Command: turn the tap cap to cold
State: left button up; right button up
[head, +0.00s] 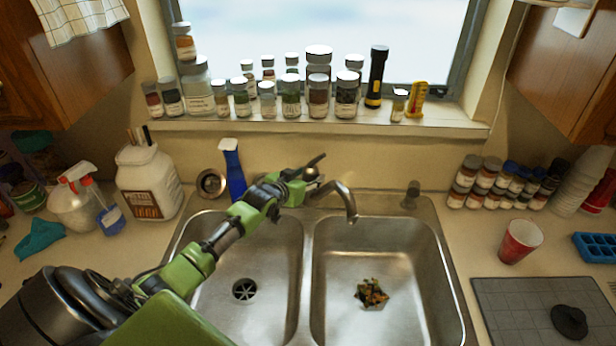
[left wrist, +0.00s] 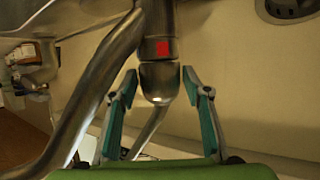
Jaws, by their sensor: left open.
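The metal tap stands behind the double sink, and its spout (head: 345,195) curves out over the right basin in the head view. Its cap (head: 311,173) has a dark lever pointing up and right. My left gripper (head: 292,190) is close to the tap body and partly hides it. In the left wrist view the open left gripper (left wrist: 158,72) has one teal-padded finger on each side of the cap (left wrist: 159,87), with visible gaps. A red mark (left wrist: 163,48) shows beside the cap, and a thin lever (left wrist: 150,130) runs between the fingers. My right gripper is out of view.
Several jars and a black flashlight (head: 376,77) line the sill above. The right basin holds food scraps (head: 371,293). A red cup (head: 520,241) stands right of the sink. The basins are otherwise clear.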

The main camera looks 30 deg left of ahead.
pick_arm(q)
jog(key=shift+s, duration=0.1)
jog(key=a+v, duration=0.1)
jog(key=v, duration=1.1)
jog(key=shift+d, duration=0.45)
